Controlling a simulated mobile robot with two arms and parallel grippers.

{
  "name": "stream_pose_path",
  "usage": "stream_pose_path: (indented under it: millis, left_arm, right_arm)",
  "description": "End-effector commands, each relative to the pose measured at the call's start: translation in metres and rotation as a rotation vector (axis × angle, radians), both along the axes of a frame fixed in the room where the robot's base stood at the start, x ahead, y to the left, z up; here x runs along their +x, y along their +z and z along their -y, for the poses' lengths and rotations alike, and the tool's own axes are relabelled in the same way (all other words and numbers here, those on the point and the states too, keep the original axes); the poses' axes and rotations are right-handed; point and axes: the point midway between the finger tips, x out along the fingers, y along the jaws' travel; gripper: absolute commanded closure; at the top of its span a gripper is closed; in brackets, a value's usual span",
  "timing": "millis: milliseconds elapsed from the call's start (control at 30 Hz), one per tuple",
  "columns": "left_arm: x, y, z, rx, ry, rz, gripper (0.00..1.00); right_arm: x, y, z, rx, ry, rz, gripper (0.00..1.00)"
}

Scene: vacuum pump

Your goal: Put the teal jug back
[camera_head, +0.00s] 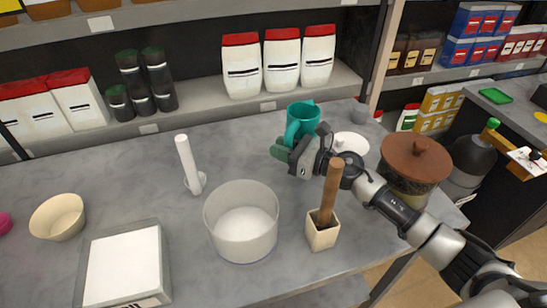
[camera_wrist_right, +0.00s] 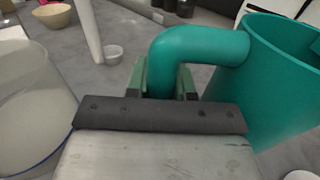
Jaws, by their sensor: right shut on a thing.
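The teal jug (camera_head: 303,115) is at the back of the grey table, just in front of the shelf. My right gripper (camera_head: 288,150) is shut on the jug's handle. In the right wrist view the jug's body (camera_wrist_right: 275,85) is at the right, and its curved handle (camera_wrist_right: 200,44) comes down between the green fingers (camera_wrist_right: 164,82). The jug looks upright. Its base is hidden, so I cannot tell whether it touches the table. My left gripper is not in view.
A clear round bin (camera_head: 241,245) and a cream pot with a wooden handle (camera_head: 322,236) stand in front. A white dish (camera_head: 352,143) and a brown-lidded jar (camera_head: 418,158) are right of the jug. A white upright holder (camera_head: 188,160) stands left. The table (camera_head: 120,185) has free room at left.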

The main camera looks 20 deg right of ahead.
Motion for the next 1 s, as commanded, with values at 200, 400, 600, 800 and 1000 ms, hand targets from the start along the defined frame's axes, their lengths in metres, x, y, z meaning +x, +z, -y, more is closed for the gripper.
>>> stream_pose_path:
  millis: [200,400,600,800,1000]
  left_arm:
    - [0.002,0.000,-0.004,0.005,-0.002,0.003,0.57]
    - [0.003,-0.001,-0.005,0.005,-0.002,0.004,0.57]
    - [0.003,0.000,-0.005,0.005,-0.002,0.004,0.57]
    - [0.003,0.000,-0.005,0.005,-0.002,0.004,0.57]
    - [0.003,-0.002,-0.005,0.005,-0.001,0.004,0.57]
  right_arm:
    - [0.028,-0.015,-0.013,0.001,-0.002,0.006,1.00]
    - [0.033,-0.027,-0.015,0.001,-0.001,0.003,1.00]
    - [0.033,-0.054,-0.015,0.001,-0.001,0.003,1.00]
    - [0.033,-0.059,-0.015,0.000,-0.001,0.007,1.00]
    - [0.033,-0.061,-0.015,-0.001,0.000,0.006,1.00]
